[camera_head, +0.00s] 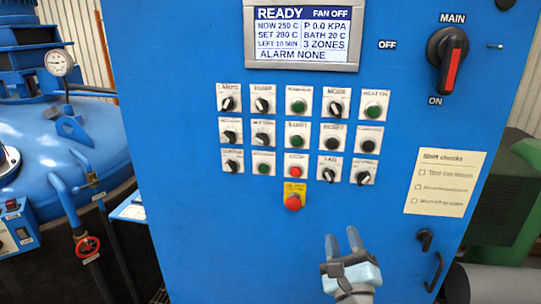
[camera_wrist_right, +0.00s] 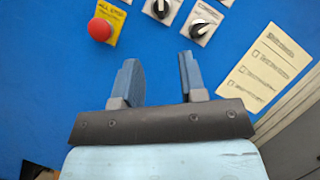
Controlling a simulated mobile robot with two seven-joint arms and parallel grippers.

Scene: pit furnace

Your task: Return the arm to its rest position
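My right gripper (camera_head: 342,244) is in front of the lower part of the blue control panel (camera_head: 200,45), below the rows of knobs and buttons. Its two fingers point up and stand apart with nothing between them. In the right wrist view the same gripper (camera_wrist_right: 160,75) shows both blue-grey fingers apart, with bare blue panel between them. The red emergency button (camera_head: 293,202) on its yellow plate is up and to the left of the gripper. My left gripper is not in the head view.
The display (camera_head: 304,35) reads READY, FAN OFF. The main switch (camera_head: 447,60) is at upper right. A paper checklist (camera_head: 445,183), a small latch (camera_head: 425,238) and a handle (camera_head: 434,272) are right of the gripper. A blue furnace vessel (camera_head: 60,130) with a red valve wheel (camera_head: 87,247) stands left.

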